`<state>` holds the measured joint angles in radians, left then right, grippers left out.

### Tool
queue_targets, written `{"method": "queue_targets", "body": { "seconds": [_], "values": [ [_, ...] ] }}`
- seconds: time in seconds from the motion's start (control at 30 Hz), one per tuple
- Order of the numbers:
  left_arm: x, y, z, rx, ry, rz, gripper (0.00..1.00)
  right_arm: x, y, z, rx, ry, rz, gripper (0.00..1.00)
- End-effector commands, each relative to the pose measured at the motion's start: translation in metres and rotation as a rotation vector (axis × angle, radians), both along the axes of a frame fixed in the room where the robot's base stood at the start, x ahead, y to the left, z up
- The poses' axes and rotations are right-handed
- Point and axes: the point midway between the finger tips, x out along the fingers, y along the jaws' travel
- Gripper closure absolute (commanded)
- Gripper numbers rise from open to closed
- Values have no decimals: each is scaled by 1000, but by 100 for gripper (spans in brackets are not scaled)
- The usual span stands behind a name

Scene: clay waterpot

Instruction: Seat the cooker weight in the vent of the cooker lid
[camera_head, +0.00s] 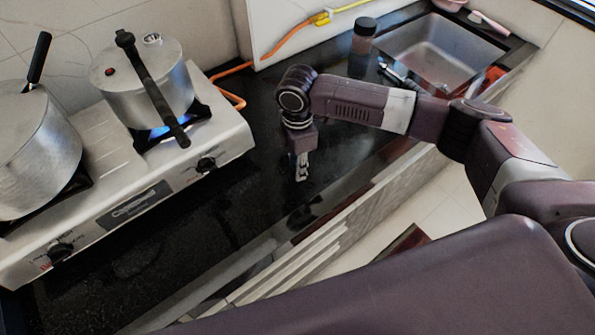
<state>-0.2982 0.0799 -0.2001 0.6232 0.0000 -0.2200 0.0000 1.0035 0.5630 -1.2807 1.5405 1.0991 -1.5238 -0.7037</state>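The pressure cooker (160,98) stands on the stove's right burner, over a blue flame. A long black handle (152,88) crosses its lid (119,62). A small silvery round piece (152,39) shows at the lid's far edge; I cannot tell whether it is the weight or whether it sits in the vent. A red fitting (110,71) shows left of the handle. My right gripper (302,176) points down over the black counter, to the right of the stove and apart from the cooker. Its fingers look narrow from here; their opening is unclear. My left gripper is out of view.
A large pot (35,150) with a black-handled utensil stands on the left burner of the white stove (225,140). An orange hose (290,40) runs behind. A dark-lidded jar (362,40) stands near the sink (440,50). The dark counter (215,215) before the stove is clear.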

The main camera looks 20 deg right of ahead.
Motion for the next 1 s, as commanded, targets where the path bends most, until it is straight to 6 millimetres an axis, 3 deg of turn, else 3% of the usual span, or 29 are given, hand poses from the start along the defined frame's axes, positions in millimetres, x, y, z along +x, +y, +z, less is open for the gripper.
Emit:
{"method": "queue_targets", "body": {
  "seconds": [0.2, 0.47, 0.67, 0.87, 1.0],
  "values": [
    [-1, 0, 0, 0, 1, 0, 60, 0, 0, 0, 0, 0, 0, 100],
    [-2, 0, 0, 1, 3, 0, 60, 0, 0, 1, 1, -1, 0, 100],
    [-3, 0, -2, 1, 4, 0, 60, 1, 1, 12, 2, -2, 0, 100],
    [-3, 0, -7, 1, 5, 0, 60, 2, 1, 47, 3, -5, 0, 100],
    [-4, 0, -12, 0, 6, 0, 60, 2, 1, 85, 2, -7, 1, 100]
  ]
}}
